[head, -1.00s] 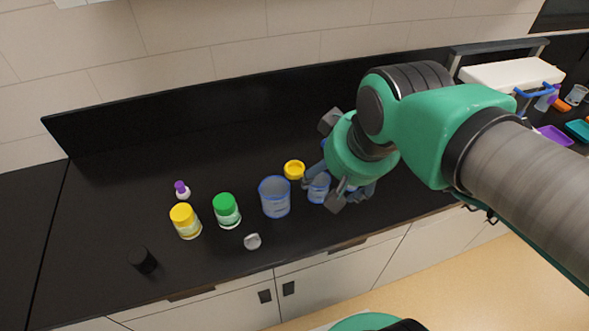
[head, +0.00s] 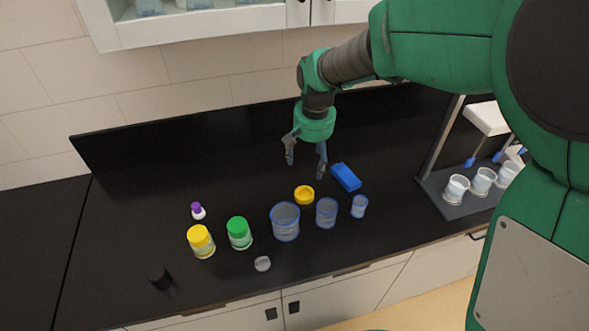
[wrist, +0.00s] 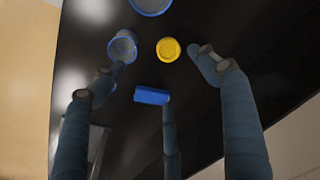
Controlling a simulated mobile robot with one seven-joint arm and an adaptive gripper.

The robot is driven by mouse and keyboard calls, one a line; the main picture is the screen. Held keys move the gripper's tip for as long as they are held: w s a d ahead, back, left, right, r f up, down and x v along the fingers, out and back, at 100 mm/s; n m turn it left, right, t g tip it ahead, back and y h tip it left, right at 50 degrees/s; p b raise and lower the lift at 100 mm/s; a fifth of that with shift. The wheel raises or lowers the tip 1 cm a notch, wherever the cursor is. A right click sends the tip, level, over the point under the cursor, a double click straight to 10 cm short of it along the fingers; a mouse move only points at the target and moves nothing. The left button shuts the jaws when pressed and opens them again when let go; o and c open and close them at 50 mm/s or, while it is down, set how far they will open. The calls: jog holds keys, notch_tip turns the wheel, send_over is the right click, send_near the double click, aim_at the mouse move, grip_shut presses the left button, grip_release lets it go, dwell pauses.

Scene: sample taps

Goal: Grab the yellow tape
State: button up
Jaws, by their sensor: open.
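The yellow tape (head: 304,195) is a small round ring lying flat on the black counter, behind and between the larger and middle blue-rimmed beakers. In the wrist view the tape (wrist: 168,49) shows whole, between the outer fingers. My gripper (head: 306,167) is open and empty, its fingers pointing down above the counter just behind the tape in the picture. It touches nothing that I can see. In the wrist view my gripper (wrist: 161,62) has its fingers spread wide.
Right of the tape lie a blue block (head: 346,177) and a small beaker (head: 359,206). In front are the large beaker (head: 285,221) and middle beaker (head: 326,213). Green-lidded (head: 240,233) and yellow-lidded (head: 201,241) jars stand left. The counter's back left is clear.

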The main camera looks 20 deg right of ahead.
jog(key=m+g+p, duration=0.1)
jog(key=p, duration=0.1)
send_over(304, 196)
notch_tip(304, 196, down, 9)
jog(key=shift+s+a+r, duration=0.1)
jog(key=shift+a, duration=0.15)
jog(key=shift+f+b, duration=0.35)
jog(key=shift+f, duration=3.9)
jog(key=shift+d+f+b, duration=0.15)
jog(key=shift+f+b, duration=0.15)
jog(key=shift+f, duration=1.05)
jog(key=shift+d+f+b, duration=0.1)
jog(key=shift+f+b, duration=0.15)
jog(key=shift+f, duration=1.05)
jog(key=shift+c, duration=0.5)
